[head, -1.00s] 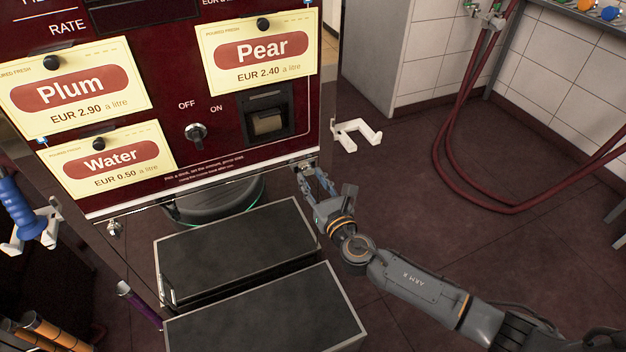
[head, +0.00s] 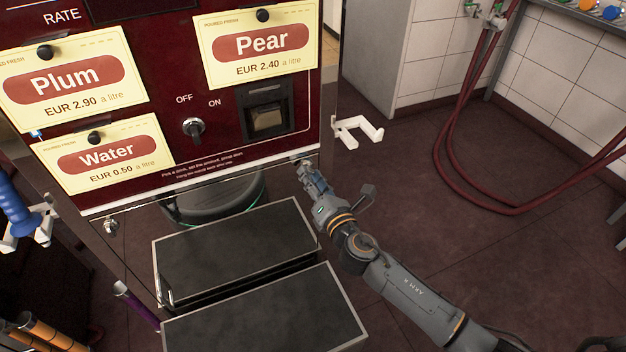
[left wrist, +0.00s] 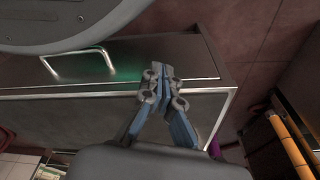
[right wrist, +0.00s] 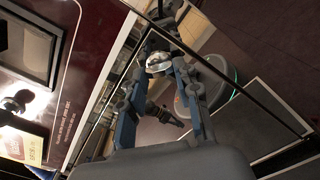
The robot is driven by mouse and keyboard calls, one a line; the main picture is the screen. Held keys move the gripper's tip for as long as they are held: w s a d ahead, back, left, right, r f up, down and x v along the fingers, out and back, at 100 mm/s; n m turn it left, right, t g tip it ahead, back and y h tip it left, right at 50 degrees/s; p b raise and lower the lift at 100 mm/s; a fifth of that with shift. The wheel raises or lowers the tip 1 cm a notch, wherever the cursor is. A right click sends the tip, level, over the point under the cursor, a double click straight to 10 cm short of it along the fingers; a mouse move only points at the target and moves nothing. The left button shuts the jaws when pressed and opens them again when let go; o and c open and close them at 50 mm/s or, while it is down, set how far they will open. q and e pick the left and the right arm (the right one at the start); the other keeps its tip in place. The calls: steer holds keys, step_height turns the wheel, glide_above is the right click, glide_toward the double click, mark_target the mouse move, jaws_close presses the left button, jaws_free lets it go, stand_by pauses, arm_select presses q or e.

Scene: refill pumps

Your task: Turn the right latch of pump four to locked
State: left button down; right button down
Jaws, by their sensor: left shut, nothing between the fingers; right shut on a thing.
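The dark red pump front (head: 225,100) carries drink cards, and its number is not readable. The right latch, a small shiny metal knob (right wrist: 158,62), sits at the lower right corner of the pump panel. My right gripper (head: 306,168) is shut on this latch; its fingers show on both sides of the knob in the right wrist view (right wrist: 160,70). In the head view the fingers mostly hide the latch. The left latch (head: 111,227) hangs at the lower left corner. My left gripper (left wrist: 164,75) is shut and empty above a dark metal-edged box.
Two dark flat-topped boxes (head: 235,252) stand below the panel. A white hook holder (head: 357,131) sticks out at the pump's right side. A blue nozzle (head: 17,212) hangs at the left. Red hoses (head: 445,150) loop at the right; floor between is clear.

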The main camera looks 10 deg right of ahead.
arm_select(q)
steer(key=shift+s+f, duration=0.1)
arm_select(e)
steer(key=m, duration=1)
steer(key=shift+r, duration=0.2)
stand_by(0.4)
steer(key=c, duration=1)
jaws_free()
steer(key=shift+o, duration=0.2)
steer(key=shift+f, duration=0.1)
